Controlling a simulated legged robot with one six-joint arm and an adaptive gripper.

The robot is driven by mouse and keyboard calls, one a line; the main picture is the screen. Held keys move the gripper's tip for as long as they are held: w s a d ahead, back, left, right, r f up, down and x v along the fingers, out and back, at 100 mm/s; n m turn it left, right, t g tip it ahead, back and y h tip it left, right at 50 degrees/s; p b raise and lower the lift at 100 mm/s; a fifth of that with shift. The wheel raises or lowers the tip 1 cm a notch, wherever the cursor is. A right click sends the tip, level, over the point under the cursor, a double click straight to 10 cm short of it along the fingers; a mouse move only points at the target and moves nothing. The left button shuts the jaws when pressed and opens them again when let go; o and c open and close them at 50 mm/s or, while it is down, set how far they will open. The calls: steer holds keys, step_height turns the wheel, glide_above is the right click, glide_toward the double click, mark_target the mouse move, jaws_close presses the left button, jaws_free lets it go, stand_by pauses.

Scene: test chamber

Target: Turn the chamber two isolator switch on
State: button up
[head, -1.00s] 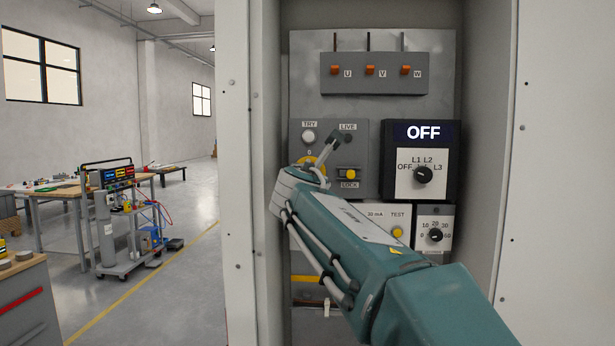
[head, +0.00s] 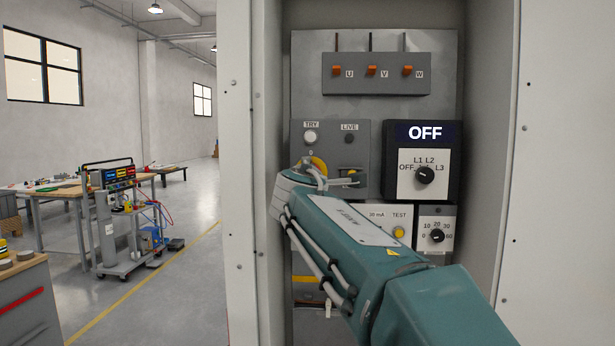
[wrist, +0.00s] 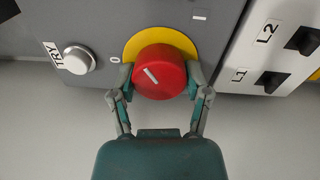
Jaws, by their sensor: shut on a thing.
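The isolator switch is a round red knob (wrist: 160,72) with a white line on its face, set on a yellow plate (wrist: 133,46). In the wrist view the two fingers of my gripper (wrist: 160,80) are closed on the knob's sides. A 0 mark is left of the knob there, and the white line slants from upper left to lower right. In the head view my wrist hides the knob, and only part of the yellow plate (head: 319,163) shows under the 0. The display (head: 424,132) on the panel's right reads OFF.
A TRY button (head: 311,137) and a dark LIVE lamp (head: 349,139) sit above the knob. The cabinet's side wall (head: 267,120) is close on the left. A rotary selector (head: 424,175), a yellow TEST button (head: 398,232) and a small dial (head: 436,236) are to the right.

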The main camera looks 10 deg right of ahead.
steer(key=m, duration=0.4)
steer(key=shift+f, duration=0.15)
steer(key=shift+w+d+f+m, duration=0.1)
steer(key=shift+m, duration=1.3)
steer(key=shift+f, duration=0.1)
steer(key=o, duration=1.1)
steer(key=shift+o, duration=0.2)
steer(key=shift+r, duration=0.25)
steer(key=shift+s, duration=0.3)
steer(key=v, duration=1.1)
steer(key=shift+s+a, duration=0.2)
steer(key=shift+a, duration=0.1)
steer(key=shift+f, duration=0.15)
